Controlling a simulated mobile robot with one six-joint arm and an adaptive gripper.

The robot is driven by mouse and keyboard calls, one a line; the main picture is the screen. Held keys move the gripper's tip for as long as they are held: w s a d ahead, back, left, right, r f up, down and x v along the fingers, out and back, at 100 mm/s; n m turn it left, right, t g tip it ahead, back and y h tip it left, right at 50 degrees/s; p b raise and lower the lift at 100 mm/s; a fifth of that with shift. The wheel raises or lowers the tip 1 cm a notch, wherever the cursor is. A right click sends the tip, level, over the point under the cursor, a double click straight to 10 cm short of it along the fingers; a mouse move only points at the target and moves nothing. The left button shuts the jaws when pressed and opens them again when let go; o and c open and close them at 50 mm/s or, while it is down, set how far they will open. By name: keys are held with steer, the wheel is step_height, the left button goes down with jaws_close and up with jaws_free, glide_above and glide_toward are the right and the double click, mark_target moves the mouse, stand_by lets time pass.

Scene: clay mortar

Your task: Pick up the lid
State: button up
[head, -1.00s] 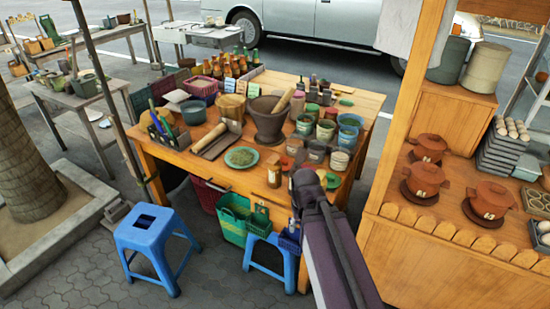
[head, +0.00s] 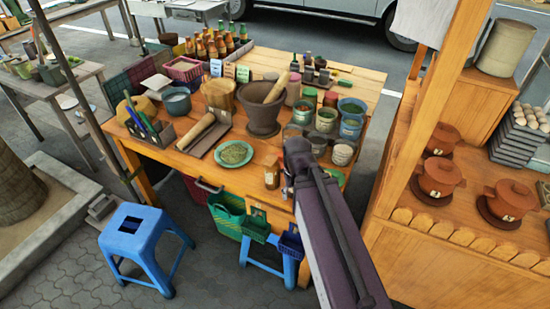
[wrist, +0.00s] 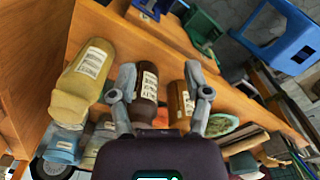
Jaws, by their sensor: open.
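Clay pots with brown lids stand on the right counter in the head view: a back pot's lid (head: 444,135), a middle pot's lid (head: 440,170) and a front pot's lid (head: 513,192). Each lid sits on its pot; I cannot tell which lid is meant. My gripper (wrist: 160,72) is open and empty in the wrist view. A dark labelled jar (wrist: 147,88) shows between its fingers, and a brown bottle (wrist: 180,98) is by the right finger. In the head view my arm hides most of the gripper.
The wooden table (head: 180,157) holds a mortar (head: 263,118) with a pestle, a green plate (head: 234,153), and several jars and bottles. A blue stool (head: 140,225) stands in front. A wooden post (head: 430,110) rises at the right counter's edge.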

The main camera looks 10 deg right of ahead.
steer(key=shift+d, duration=0.4)
steer(key=shift+w, duration=0.1)
steer(key=w+d+r+m+p, duration=0.1)
steer(key=w+r+m+p, duration=0.1)
steer(key=w+m, duration=2.3)
steer(key=shift+w, duration=2)
steer(key=shift+f, duration=0.1)
steer(key=b, duration=0.9)
glide_above(280, 156)
step_height(280, 156, down, 8)
steer(key=shift+f, duration=0.15)
